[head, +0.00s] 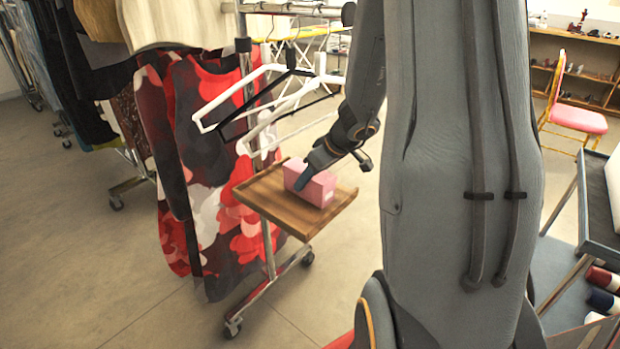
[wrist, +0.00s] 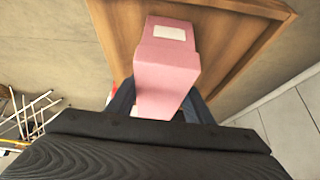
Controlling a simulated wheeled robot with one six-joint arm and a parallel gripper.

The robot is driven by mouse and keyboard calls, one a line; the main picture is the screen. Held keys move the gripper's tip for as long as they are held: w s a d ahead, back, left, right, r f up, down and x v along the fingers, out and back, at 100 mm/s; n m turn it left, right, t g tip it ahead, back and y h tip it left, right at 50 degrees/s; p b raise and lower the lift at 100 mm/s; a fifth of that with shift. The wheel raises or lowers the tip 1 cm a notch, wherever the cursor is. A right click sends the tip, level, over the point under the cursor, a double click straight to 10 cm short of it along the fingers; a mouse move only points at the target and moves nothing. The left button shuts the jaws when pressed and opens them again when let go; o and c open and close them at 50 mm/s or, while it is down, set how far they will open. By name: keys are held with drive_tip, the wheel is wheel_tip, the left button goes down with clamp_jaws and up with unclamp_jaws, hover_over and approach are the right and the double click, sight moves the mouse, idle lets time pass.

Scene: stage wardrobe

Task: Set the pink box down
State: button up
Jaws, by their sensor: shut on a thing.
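The pink box (head: 318,190) is at the wooden tray (head: 262,200) of the clothes rack in the head view. My gripper (head: 305,180) is shut on the box, with a finger against its near side. In the wrist view the pink box (wrist: 168,65) extends out from between the fingers, a pale label on its end. The wooden tray (wrist: 118,30) lies behind it there. I cannot tell whether the box touches the tray or is slightly above it. The far finger is mostly hidden by the box.
White and black hangers (head: 240,95) hang on the rack just above and left of the tray. A red patterned dress (head: 200,150) hangs beside the tray. A pink chair (head: 578,118) stands at the right. The tray's left part is bare.

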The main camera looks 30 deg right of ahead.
drive_tip(key=shift+f, duration=0.1)
drive_tip(key=o, duration=1.1)
drive_tip(key=shift+o, duration=0.2)
drive_tip(key=shift+r, duration=0.2)
drive_tip(key=p+v, duration=0.1)
drive_tip(key=v, duration=1)
drive_tip(key=shift+s+r, duration=0.2)
drive_tip(key=shift+r, duration=0.1)
drive_tip(key=shift+s+a+r, duration=0.1)
drive_tip(key=shift+s+a, duration=0.1)
drive_tip(key=shift+a, duration=0.1)
drive_tip(key=s+a+f+m+g+h, duration=0.1)
drive_tip(key=s+a+m+g, duration=0.2)
drive_tip(key=s+a, duration=0.2)
drive_tip(key=s+a+f+m+g+h, duration=0.1)
drive_tip(key=s+a+m+g, duration=0.2)
drive_tip(key=s+a, duration=0.3)
drive_tip(key=s, duration=0.5)
drive_tip(key=shift+s+a, duration=0.25)
drive_tip(key=shift+a, duration=0.05)
